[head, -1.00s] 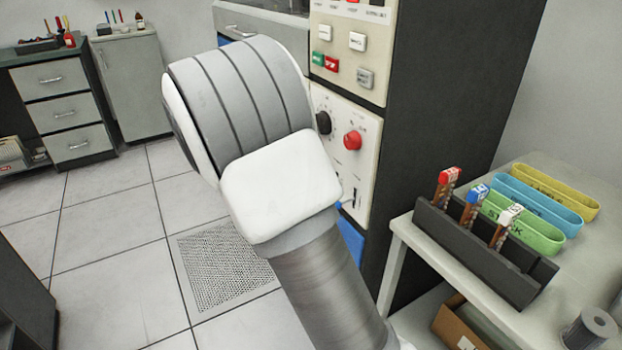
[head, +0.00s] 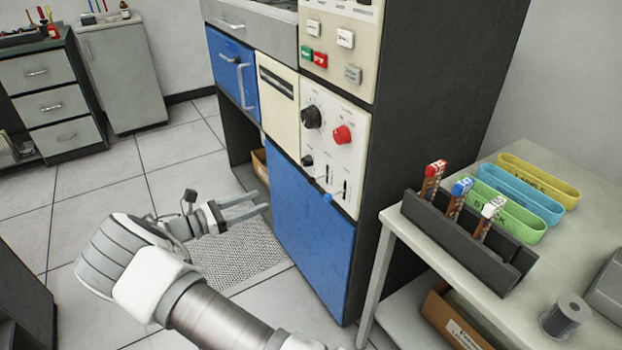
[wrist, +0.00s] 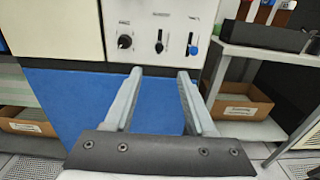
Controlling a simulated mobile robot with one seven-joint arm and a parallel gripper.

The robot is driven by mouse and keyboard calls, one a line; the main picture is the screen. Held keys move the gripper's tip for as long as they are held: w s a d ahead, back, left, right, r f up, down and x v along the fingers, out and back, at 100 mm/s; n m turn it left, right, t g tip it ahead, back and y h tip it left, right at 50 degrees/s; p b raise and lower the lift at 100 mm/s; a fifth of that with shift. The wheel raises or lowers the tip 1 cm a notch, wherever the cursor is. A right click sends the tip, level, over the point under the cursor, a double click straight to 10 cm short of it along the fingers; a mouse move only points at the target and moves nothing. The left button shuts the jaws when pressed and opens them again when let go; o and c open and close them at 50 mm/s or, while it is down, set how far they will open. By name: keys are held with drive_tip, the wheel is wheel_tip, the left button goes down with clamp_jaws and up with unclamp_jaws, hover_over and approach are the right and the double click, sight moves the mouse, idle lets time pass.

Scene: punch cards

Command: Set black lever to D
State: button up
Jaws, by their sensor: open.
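The black lever (wrist: 159,47) sits in a vertical slot low on the cream control panel (wrist: 145,15), between a small black knob (wrist: 124,42) and a blue-tipped lever (wrist: 192,49). Its marks are too small to read, so I cannot tell its setting. The blue-tipped lever also shows in the head view (head: 327,198). My gripper (head: 262,200) is open and empty, in front of the blue door below the panel. In the wrist view, my gripper (wrist: 160,73) has its two fingers apart, pointing toward the machine, with the black lever just above the gap.
A red knob (head: 342,134) and a larger black knob (head: 311,116) are higher on the panel. The floor left of the machine is clear.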

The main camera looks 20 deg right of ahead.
sight(309, 181)
drive_tip(key=w+d+b, duration=0.1)
drive_tip(key=d, duration=0.4)
drive_tip(key=w+d+b, duration=0.1)
drive_tip(key=d, duration=0.5)
drive_tip(key=w+d+b, duration=0.1)
drive_tip(key=d+b, duration=0.1)
drive_tip(key=d, duration=0.4)
drive_tip(key=shift+w, duration=0.2)
drive_tip(key=shift+c, duration=0.2)
clamp_jaws()
drive_tip(key=shift+f, duration=0.1)
idle(0.5)
